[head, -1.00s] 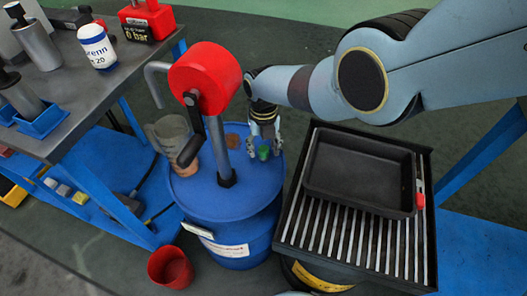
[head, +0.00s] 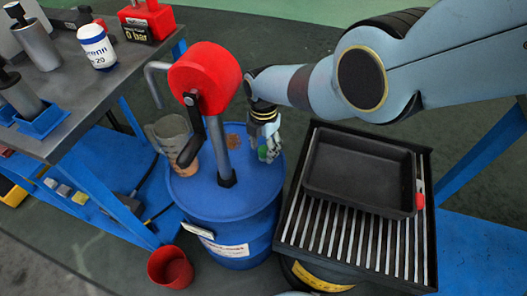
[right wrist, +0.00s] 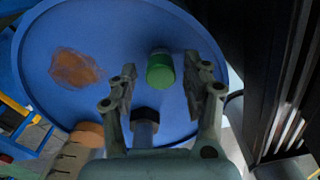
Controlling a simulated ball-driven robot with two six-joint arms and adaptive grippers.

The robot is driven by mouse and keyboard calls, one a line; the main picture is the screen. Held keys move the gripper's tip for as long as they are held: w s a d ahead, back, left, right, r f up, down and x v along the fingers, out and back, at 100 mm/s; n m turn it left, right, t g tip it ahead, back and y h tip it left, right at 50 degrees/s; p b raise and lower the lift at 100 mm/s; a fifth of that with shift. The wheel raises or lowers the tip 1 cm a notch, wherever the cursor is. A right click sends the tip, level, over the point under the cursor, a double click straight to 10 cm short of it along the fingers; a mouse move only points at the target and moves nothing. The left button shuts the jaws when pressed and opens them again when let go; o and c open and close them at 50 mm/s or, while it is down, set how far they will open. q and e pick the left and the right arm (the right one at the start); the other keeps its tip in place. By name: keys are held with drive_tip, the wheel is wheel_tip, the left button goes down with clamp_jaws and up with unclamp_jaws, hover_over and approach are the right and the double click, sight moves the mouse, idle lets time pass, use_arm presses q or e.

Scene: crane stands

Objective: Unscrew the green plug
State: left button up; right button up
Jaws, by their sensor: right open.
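The green plug (right wrist: 160,70) stands on the lid of the blue drum (right wrist: 45,30). In the head view the plug (head: 262,153) is partly hidden by my right gripper (head: 268,148). In the right wrist view my right gripper (right wrist: 160,85) is open, with one finger to the left of the plug and one to the right. There is a gap on both sides, wider on the left. My left gripper is not in view.
A red-headed hand pump (head: 205,75) rises from the drum lid. A jug (head: 172,135) stands on the lid's left. A black tray (head: 355,170) lies on a slatted grate (head: 330,225) to the right. A red cup (head: 170,267) is on the floor.

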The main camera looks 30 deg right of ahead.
drive_tip(key=m, duration=0.4)
drive_tip(key=shift+m, duration=0.3)
drive_tip(key=m, duration=1)
drive_tip(key=shift+m, duration=0.3)
drive_tip(key=m, duration=0.5)
clamp_jaws()
drive_tip(key=shift+r, duration=0.1)
